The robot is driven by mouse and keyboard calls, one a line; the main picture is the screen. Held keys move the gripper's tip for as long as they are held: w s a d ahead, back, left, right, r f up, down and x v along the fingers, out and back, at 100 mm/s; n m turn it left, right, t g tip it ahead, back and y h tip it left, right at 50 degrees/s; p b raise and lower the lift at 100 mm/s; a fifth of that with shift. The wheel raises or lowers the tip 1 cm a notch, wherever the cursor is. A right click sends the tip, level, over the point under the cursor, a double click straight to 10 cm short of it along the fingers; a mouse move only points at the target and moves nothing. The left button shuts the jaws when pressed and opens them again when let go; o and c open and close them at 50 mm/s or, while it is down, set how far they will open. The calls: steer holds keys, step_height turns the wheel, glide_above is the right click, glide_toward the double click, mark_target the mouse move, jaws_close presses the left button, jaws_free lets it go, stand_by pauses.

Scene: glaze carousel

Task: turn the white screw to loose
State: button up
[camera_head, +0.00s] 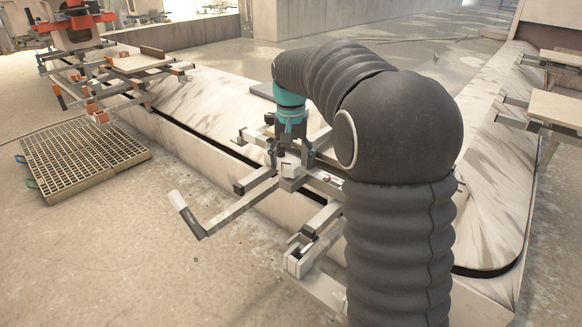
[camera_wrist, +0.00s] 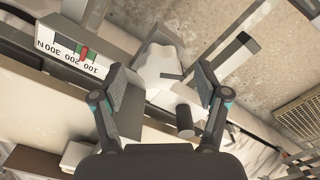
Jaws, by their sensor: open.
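My gripper (camera_head: 289,152) points down over the clamp frame at the near edge of the carousel. In the wrist view my gripper (camera_wrist: 163,84) is open, with one finger on each side of a white knob-like piece, which looks like the white screw (camera_wrist: 158,68). The screw lies between and slightly beyond the fingertips, and I see no finger pressed on it. In the head view a pale block (camera_head: 291,168) shows just below the fingers; I cannot tell if it is the same piece.
A scale marked 100 to 300 N with a red pointer (camera_wrist: 85,54) lies left of the fingers. A dark cylinder (camera_wrist: 185,121) sits near the right finger. A crank with a pale grip (camera_head: 186,213) sticks out left. A floor grate (camera_head: 82,155) lies further left.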

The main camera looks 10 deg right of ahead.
steer(key=shift+f, duration=0.5)
steer(key=c, duration=1.2)
steer(key=shift+o, duration=0.2)
steer(key=shift+r+n+p, duration=0.1)
steer(key=shift+n+p, duration=0.2)
steer(key=shift+n, duration=0.1)
